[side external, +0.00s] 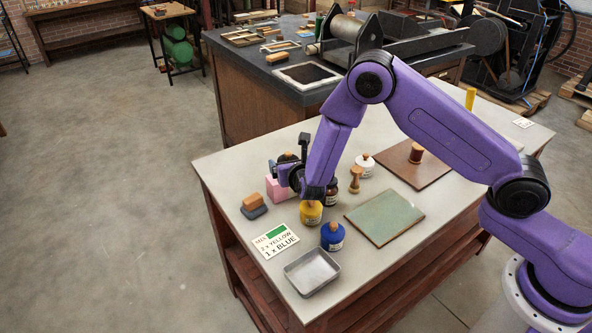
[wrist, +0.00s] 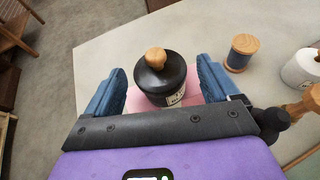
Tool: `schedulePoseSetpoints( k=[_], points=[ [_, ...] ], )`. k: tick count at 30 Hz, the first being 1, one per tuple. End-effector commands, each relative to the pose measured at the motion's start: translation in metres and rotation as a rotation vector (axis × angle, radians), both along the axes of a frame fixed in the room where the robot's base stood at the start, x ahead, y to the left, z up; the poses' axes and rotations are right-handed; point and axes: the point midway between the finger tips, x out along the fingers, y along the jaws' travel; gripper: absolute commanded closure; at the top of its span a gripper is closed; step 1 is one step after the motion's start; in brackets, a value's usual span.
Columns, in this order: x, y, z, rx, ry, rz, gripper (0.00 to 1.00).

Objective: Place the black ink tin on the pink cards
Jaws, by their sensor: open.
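The black ink tin (wrist: 161,80) has a round wooden knob and a white label. It stands upright over the pink cards (wrist: 192,96), with pink showing around its base; it appears to rest on them. My gripper (wrist: 160,66) is open, with one blue finger on each side of the tin and a gap at both. In the side view the pink cards (side external: 276,191) are a small block near the table's left edge. The tin (side external: 287,157) is partly hidden there behind my gripper (side external: 290,176).
Near my gripper stand a yellow tin (side external: 310,213), a blue tin (side external: 332,237), a white tin (side external: 366,164) and a wooden-handled tool (side external: 355,180). A metal tray (side external: 312,271), a sign card (side external: 275,243) and a green plate (side external: 385,217) lie toward the front.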

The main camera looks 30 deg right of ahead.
Motion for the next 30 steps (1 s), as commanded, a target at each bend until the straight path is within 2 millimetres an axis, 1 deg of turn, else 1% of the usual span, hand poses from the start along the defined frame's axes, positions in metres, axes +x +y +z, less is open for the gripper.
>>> schedulePoseSetpoints(
  k=[1,3,9,15,22,26,29,30],
  points=[
    [-0.01,0.006,0.005,0.0,0.0,0.006,0.12],
    [-0.023,0.009,0.01,-0.001,0.0,0.006,0.12],
    [-0.053,0.02,0.023,-0.001,0.0,0.004,0.12],
    [-0.068,0.024,0.03,0.0,-0.001,0.002,0.12],
    [-0.07,0.025,0.031,0.001,-0.001,0.001,0.12],
    [-0.074,0.018,0.04,0.027,-0.008,-0.041,0.12],
    [-0.084,0.002,0.058,0.092,-0.019,-0.138,0.12],
    [-0.091,-0.006,0.067,0.131,-0.025,-0.191,0.12]
  ],
)
